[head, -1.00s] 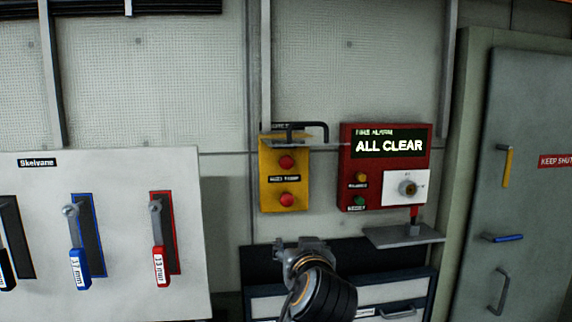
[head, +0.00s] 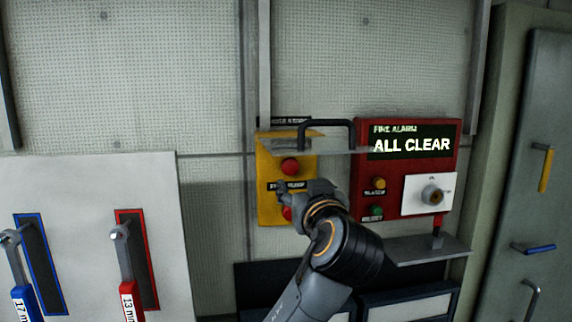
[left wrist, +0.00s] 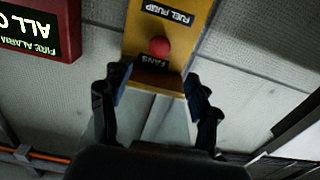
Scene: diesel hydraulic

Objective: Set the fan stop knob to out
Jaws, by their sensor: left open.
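The yellow stop panel (head: 266,205) on the wall carries two red knobs. The upper knob (head: 290,166) shows clear. The lower knob (head: 287,213) is partly hidden behind my left gripper (head: 318,190). In the upside-down left wrist view, a red knob (left wrist: 159,46) sits between the labels "FANS" (left wrist: 156,62) and "FUEL PUMP" (left wrist: 167,13). I take it as the upper knob, the fan stop. I cannot tell whether it is in or out. In that view my left gripper (left wrist: 158,80) is open, its fingers spread and apart from the knob. My right gripper is out of view.
A clear plate (head: 340,151) with a black handle (head: 327,122) juts out above the knobs. The red fire alarm box (head: 365,160) reads "ALL CLEAR" close on the right, with a grey shelf (head: 430,250) below it.

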